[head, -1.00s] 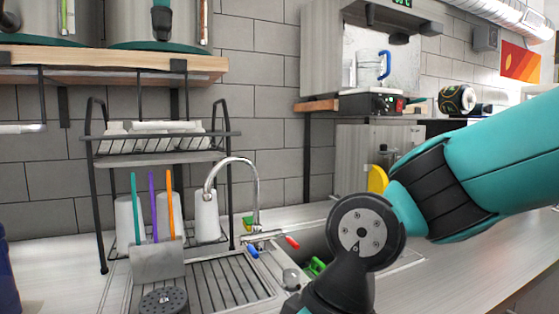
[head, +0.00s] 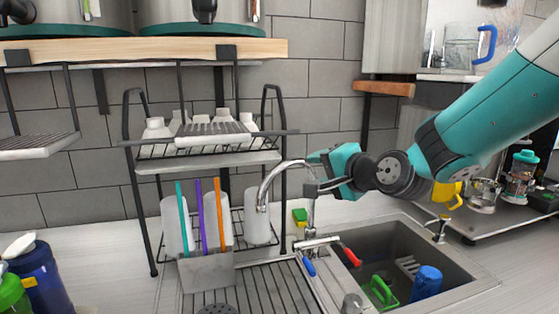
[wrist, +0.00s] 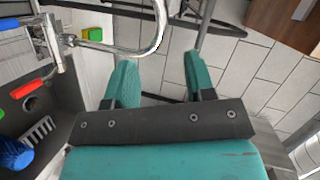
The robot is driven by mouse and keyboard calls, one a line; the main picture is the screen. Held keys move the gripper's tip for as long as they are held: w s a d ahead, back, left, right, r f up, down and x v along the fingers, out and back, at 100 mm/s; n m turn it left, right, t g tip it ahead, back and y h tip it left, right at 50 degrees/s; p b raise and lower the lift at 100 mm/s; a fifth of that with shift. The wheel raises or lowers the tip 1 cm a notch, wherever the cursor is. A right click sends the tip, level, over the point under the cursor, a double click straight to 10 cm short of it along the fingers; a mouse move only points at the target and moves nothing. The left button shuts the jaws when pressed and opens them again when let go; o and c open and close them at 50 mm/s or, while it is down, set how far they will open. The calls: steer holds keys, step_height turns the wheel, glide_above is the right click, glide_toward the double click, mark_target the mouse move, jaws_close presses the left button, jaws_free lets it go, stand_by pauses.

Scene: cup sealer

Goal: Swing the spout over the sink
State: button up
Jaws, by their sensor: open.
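The chrome spout (head: 268,177) arches from the faucet post to the left, its outlet by the white cups on the rack side. The sink basin (head: 405,238) lies to the right of the post. My gripper (head: 315,171) is open at the top of the post, on the right side of the arch. In the wrist view, the spout (wrist: 147,50) curves just beyond my open gripper (wrist: 160,62), nearer the left finger. I cannot tell whether a finger touches it. Red (head: 352,257) and blue (head: 308,266) tap handles are at the faucet base.
A dish rack (head: 140,215) with cups and a utensil holder (head: 207,272) stands left of the faucet. The basin holds a green item (head: 383,292) and a blue cup (head: 426,283). A wooden shelf (head: 150,48) hangs above the rack.

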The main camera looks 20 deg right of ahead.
mark_target(284, 168)
steer(key=p+x, duration=0.5)
steer(key=x, duration=1)
steer(key=shift+a+f+p, duration=0.1)
steer(key=shift+p, duration=0.2)
steer(key=shift+c, duration=0.3)
jaws_close()
